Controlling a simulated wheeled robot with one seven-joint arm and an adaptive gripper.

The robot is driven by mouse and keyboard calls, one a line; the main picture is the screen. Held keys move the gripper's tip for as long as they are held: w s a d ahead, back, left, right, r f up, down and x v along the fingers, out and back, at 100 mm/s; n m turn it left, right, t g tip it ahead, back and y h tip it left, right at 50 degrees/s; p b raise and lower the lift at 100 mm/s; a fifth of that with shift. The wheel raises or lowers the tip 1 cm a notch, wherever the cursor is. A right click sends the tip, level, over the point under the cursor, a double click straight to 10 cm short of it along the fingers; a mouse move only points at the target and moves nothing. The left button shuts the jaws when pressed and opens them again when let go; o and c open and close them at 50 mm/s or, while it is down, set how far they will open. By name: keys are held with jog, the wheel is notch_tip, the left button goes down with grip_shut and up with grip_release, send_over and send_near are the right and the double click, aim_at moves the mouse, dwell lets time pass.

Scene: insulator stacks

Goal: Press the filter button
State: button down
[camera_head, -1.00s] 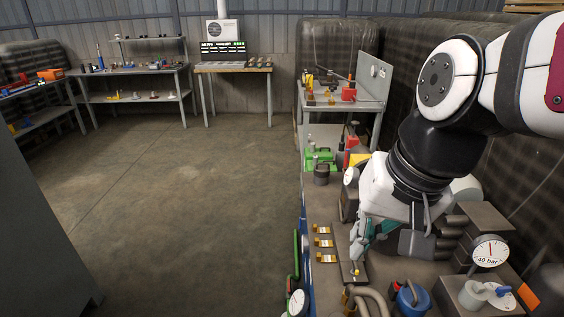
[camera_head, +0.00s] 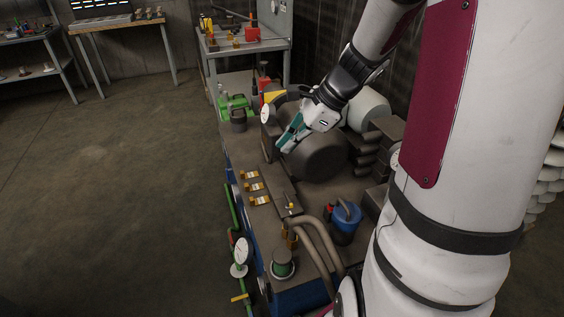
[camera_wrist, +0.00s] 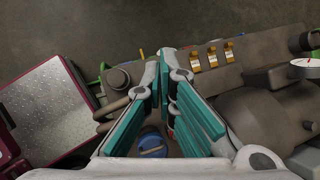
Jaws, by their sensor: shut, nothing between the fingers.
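My gripper (camera_head: 284,147) is raised over the bench, beside the dark rounded tank (camera_head: 318,158), with its teal fingers pointing down and left. In the wrist view its fingertips (camera_wrist: 165,54) are together with nothing between them. No part is clearly marked as the filter button. A small yellow-topped knob (camera_head: 291,206) stands on a dark plate on the bench, apart from the gripper. A blue canister (camera_head: 346,222) with a red part beside it stands to the right of that knob. The blue canister also shows in the wrist view (camera_wrist: 152,145), partly behind a finger.
Several brass-coloured tagged pieces (camera_head: 254,187) line the bench's left side. Thick curved pipes (camera_head: 318,240) rise near its front. A gauge (camera_head: 241,250) and a green pipe (camera_head: 233,208) run along the left edge. The floor (camera_head: 130,190) to the left is clear.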

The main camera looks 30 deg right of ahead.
jog(key=w+d+f+m+t+b, duration=0.2)
jog(key=w+d+f+m, duration=0.1)
jog(key=d+f+m, duration=0.75)
jog(key=m+t+h+b, duration=0.2)
jog(key=m, duration=0.5)
send_over(335, 201)
notch_tip(335, 201, down, 10)
jog(key=shift+n, duration=0.25)
jog(key=shift+f, duration=0.2)
notch_tip(335, 201, down, 8)
jog(key=b, duration=0.7)
jog(key=shift+f, duration=0.25)
jog(key=shift+f, duration=0.4)
